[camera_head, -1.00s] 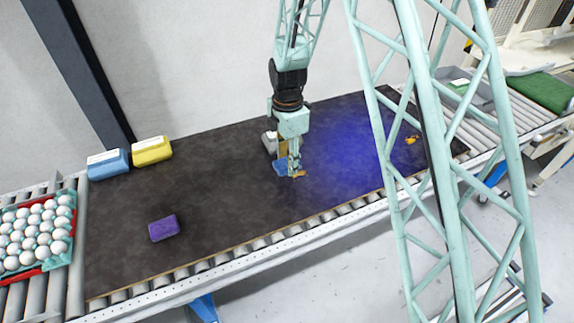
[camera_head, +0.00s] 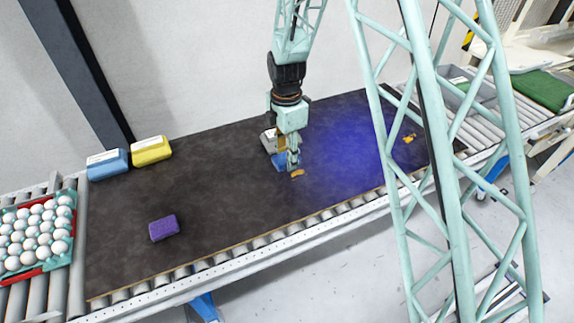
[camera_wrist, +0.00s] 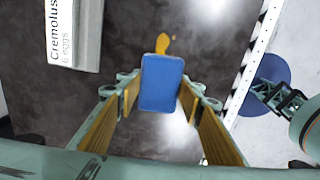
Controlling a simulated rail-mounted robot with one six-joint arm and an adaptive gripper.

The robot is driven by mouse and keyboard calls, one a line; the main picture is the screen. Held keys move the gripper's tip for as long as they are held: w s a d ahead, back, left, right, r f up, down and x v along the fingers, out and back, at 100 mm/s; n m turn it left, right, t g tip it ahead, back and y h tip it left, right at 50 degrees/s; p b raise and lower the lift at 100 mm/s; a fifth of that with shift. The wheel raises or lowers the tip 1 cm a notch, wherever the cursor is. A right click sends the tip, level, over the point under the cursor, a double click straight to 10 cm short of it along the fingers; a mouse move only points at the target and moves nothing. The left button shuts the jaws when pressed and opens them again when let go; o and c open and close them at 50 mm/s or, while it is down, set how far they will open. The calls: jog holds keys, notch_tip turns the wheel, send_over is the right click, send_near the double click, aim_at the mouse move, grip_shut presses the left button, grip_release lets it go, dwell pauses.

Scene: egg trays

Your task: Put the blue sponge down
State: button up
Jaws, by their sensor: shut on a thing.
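The blue sponge (camera_head: 279,162) is between the fingers of my gripper (camera_head: 291,163), over the dark mat (camera_head: 225,190) near its middle. In the wrist view the sponge (camera_wrist: 161,84) stands between the two yellow-padded fingers (camera_wrist: 158,100), which are shut on it. I cannot tell whether the sponge touches the mat. An orange-yellow smear (camera_head: 297,173) lies on the mat just in front of the gripper, and it shows beyond the sponge in the wrist view (camera_wrist: 162,43).
A grey egg carton (camera_head: 268,141) stands close behind my gripper. A purple sponge (camera_head: 164,228) lies at front left. Blue (camera_head: 107,164) and yellow (camera_head: 151,150) cartons stand at back left, near an egg tray (camera_head: 68,245). Another orange smear (camera_head: 409,138) is at right.

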jog(key=shift+d+f+m, duration=0.15)
jog(key=shift+d+m, duration=0.4)
jog(key=shift+d+f+m, duration=0.15)
jog(key=shift+d+m, duration=0.4)
jog(key=d+m, duration=0.3)
jog(key=d+f+m, duration=0.1)
jog(key=d+m, duration=0.1)
jog(key=m, duration=0.1)
jog(key=d+f+m+b, duration=0.1)
jog(key=d+m, duration=0.2)
jog(key=shift+s+d+f+m, duration=0.15)
jog(key=shift+d+f+m, duration=0.1)
jog(key=shift+d+m, duration=0.1)
jog(key=d+m, duration=0.2)
jog(key=m, duration=0.1)
jog(key=s+d+f+m, duration=0.1)
jog(key=d+m, duration=0.2)
jog(key=d+f+m+b, duration=0.1)
jog(key=d+m, duration=0.2)
jog(key=shift+s+d+f, duration=0.15)
jog(key=shift+s+f, duration=0.05)
jog(key=shift+s+d+f+m, duration=0.15)
jog(key=shift+d+m, duration=0.35)
jog(key=shift+m, duration=0.2)
jog(key=shift+s+d+f+m, duration=0.1)
jog(key=shift+d+m, duration=0.35)
jog(key=shift+m, duration=0.2)
jog(key=shift+a, duration=0.1)
